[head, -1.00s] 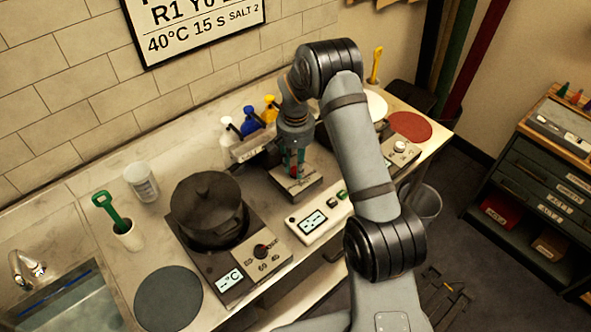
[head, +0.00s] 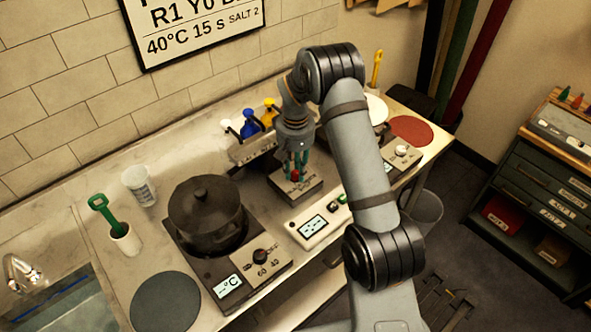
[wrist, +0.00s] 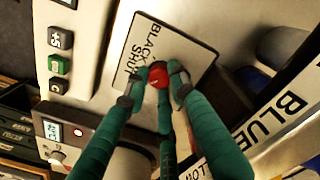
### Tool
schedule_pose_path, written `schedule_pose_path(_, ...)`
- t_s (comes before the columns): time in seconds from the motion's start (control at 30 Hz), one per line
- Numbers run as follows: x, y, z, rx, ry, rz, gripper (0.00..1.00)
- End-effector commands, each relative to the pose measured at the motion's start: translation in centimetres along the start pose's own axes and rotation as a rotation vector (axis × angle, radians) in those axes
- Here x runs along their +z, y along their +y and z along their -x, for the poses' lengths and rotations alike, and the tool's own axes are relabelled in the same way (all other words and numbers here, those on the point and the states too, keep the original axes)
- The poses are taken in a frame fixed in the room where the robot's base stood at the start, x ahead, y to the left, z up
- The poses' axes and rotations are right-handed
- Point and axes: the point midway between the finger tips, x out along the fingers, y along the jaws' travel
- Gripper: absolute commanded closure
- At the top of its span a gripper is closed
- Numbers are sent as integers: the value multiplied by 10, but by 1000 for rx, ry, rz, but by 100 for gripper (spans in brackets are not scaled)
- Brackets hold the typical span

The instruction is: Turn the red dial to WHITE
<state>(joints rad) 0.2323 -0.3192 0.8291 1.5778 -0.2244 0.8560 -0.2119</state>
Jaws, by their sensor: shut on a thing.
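The red dial (wrist: 158,78) sits on a grey box with a pale label plate (wrist: 138,40), on which BLACK and SHUT can be read. The WHITE mark cannot be seen; the fingers cover part of the plate. In the wrist view my gripper (wrist: 162,72) has its green fingers closed around the dial, one fingertip on each side. In the head view my gripper (head: 297,172) points down at the box (head: 299,188), and a bit of the red dial (head: 294,177) shows between the fingers. Which way the dial points cannot be told.
A control unit with a screen (head: 313,226) stands in front of the box. A black pot (head: 204,207) on a hotplate is to the left. Blue and yellow bottles (head: 250,126) stand behind. A red round mat (head: 411,130) lies at the right end.

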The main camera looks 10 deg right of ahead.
Motion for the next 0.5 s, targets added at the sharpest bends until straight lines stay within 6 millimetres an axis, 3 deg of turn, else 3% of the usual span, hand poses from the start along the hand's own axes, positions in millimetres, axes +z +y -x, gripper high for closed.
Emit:
schedule_pose_path(0.1, -1, 0, 0, 0, 2, 0, 100)
schedule_pose_path(0.13, -1, 0, 0, 0, 2, 0, 74)
schedule_pose_path(0.4, 0, 0, 0, 0, 1, -1, 58)
schedule_pose_path(0.5, 0, 0, 0, 0, 1, -1, 57)
